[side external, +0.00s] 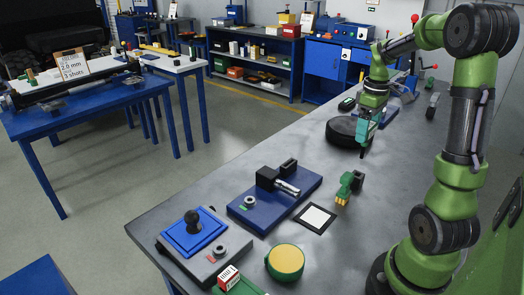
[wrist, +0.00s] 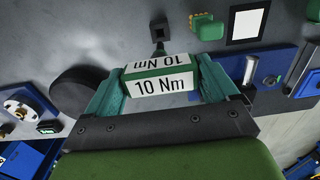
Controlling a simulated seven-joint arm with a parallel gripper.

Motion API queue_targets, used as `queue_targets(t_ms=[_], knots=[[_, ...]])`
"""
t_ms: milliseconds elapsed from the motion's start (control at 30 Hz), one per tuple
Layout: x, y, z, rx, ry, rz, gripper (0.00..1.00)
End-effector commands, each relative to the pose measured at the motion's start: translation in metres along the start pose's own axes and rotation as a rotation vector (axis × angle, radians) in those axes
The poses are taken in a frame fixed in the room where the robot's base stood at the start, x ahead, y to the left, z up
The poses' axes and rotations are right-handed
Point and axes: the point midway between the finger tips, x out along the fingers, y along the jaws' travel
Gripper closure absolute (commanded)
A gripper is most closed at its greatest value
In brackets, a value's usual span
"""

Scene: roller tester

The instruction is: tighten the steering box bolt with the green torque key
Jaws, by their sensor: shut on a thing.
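My gripper (side external: 364,135) is over the right part of the bench, beside the black round disc (side external: 345,132). In the wrist view its two teal fingers (wrist: 162,78) are shut on the green torque key (wrist: 160,84), whose white faces read "10 Nm". I cannot tell which fixture is the steering box, and no bolt is clearly identifiable.
A green block with yellow pins (side external: 349,186) and a black-framed white square (side external: 315,218) lie near the blue plate. A grey box with a black knob (side external: 193,222) and a yellow-topped green round (side external: 286,261) stand at the front. Bare bench lies between disc and plate.

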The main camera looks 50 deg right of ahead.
Motion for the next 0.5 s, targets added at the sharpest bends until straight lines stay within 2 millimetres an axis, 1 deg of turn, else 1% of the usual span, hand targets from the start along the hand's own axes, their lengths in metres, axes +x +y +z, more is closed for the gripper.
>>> queue_targets(t_ms=[167, 267, 367, 467, 500], knots=[[0.0, -0.003, -0.004, -0.012, 0.001, 0.001, 0.86], [0.001, -0.016, -0.016, -0.062, -0.002, -0.002, 0.86], [0.003, -0.041, -0.04, -0.155, -0.005, -0.004, 0.86], [0.004, -0.078, -0.07, -0.283, -0.006, -0.003, 0.86], [0.004, -0.094, -0.081, -0.338, -0.007, -0.003, 0.86]])
